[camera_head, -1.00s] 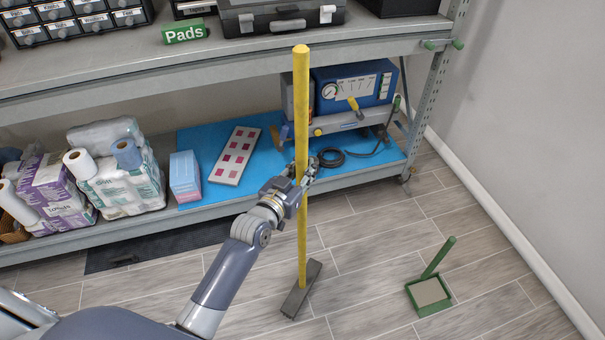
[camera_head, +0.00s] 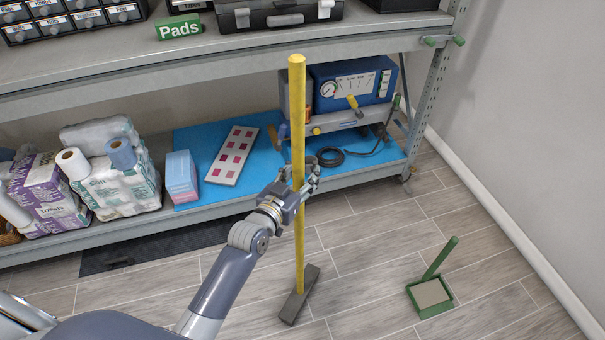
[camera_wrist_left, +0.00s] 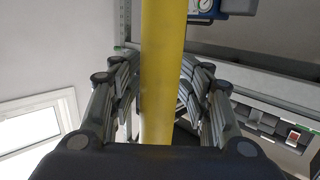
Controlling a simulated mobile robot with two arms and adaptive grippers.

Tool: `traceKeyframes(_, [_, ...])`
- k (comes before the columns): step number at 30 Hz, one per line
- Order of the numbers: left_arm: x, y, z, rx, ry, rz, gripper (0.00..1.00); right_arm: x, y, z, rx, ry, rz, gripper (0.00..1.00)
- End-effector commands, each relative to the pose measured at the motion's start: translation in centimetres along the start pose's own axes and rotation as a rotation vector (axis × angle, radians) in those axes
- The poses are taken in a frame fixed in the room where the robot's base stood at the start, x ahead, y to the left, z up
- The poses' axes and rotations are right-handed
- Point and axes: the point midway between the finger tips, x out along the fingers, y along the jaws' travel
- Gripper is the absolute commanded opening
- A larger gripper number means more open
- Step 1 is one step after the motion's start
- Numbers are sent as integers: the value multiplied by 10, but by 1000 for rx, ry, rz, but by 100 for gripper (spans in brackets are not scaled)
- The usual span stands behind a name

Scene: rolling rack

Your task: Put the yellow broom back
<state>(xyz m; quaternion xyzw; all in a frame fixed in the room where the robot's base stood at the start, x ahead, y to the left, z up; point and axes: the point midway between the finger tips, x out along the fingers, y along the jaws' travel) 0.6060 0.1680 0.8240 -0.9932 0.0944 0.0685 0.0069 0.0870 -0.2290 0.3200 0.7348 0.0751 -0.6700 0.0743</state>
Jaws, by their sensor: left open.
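The yellow broom (camera_head: 298,120) stands nearly upright in front of the rack, its dark grey head (camera_head: 300,293) low at the floor. I cannot tell whether the head touches the floor. My left gripper (camera_head: 308,180) is at the middle of the handle, its fingers around it. In the left wrist view the handle (camera_wrist_left: 163,70) runs between the two open fingers (camera_wrist_left: 158,85), with one finger on each side. Whether either finger touches the handle is unclear. My right gripper is not in view.
A metal rack (camera_head: 110,75) stands behind the broom. Green-tipped hooks (camera_head: 444,41) stick out from its right end. A green dustpan (camera_head: 430,296) is on the floor at right. Paper packs (camera_head: 118,178) and a blue machine (camera_head: 352,85) fill the lower shelf. Floor between broom and wall is mostly clear.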

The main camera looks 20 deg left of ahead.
Motion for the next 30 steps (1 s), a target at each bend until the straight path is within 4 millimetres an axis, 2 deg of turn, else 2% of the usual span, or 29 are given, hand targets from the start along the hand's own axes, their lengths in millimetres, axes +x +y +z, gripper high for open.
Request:
traceKeyframes(4, [-3, 0, -1, 0, 0, 0, 42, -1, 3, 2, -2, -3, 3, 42])
traceKeyframes(8, [-19, 0, 0, 1, -2, 0, 42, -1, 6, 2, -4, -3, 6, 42])
traceKeyframes(15, [-66, 0, 0, 1, -2, 0, 42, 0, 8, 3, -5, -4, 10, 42])
traceKeyframes(21, [-100, 0, 0, 1, -1, 1, 42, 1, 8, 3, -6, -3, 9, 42])
traceKeyframes(25, [-113, 0, -1, 1, 0, 1, 42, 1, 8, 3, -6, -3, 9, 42])
traceKeyframes(30, [-120, 0, -1, 0, 0, 1, 42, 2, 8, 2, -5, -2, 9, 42])
